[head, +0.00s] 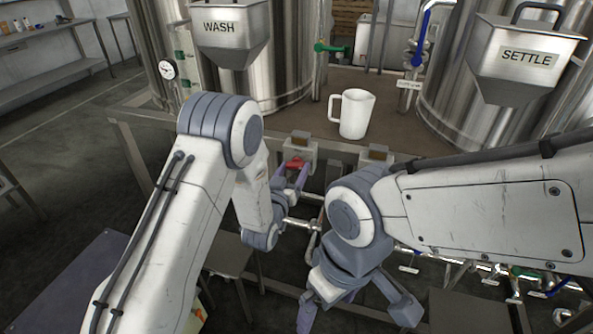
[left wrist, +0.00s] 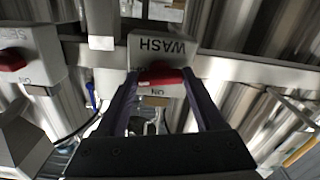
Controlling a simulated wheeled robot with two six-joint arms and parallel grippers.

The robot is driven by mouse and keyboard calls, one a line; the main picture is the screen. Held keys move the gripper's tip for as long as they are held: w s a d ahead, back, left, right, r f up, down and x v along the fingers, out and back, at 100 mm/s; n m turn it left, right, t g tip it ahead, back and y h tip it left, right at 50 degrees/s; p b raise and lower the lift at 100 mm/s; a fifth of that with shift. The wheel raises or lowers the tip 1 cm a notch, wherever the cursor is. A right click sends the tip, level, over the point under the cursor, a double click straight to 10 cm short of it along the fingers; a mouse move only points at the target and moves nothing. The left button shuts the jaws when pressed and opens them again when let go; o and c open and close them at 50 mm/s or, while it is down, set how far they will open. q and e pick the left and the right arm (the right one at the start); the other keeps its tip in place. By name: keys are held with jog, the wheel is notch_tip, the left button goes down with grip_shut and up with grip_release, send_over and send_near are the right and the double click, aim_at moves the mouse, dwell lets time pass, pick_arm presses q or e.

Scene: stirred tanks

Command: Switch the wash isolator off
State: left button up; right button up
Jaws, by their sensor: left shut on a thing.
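The wash isolator is a pale box (left wrist: 160,49) on the tank stand's front rail, lettered WASH, upside down in the left wrist view. It also shows in the head view (head: 300,147). Its red handle (left wrist: 162,77) lies crosswise in the left wrist view, beside the word ON. My left gripper (head: 292,174) is shut on this handle, one finger at each end. The fingers partly hide the handle's ends. My right gripper (head: 358,312) hangs low at the front centre, fingers apart and empty.
A second isolator (left wrist: 16,58) with a red handle sits beside it. A white jug (head: 352,114) stands on the stand top (head: 240,128). The WASH hopper (head: 228,40) and SETTLE hopper (head: 522,60) are above. Pipes and valves run below right.

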pick_arm(q)
jog(key=m+b, duration=0.1)
jog(key=m, duration=0.1)
jog(key=shift+m+b, duration=0.3)
jog(key=shift+b, duration=0.1)
jog(key=o, duration=1.4)
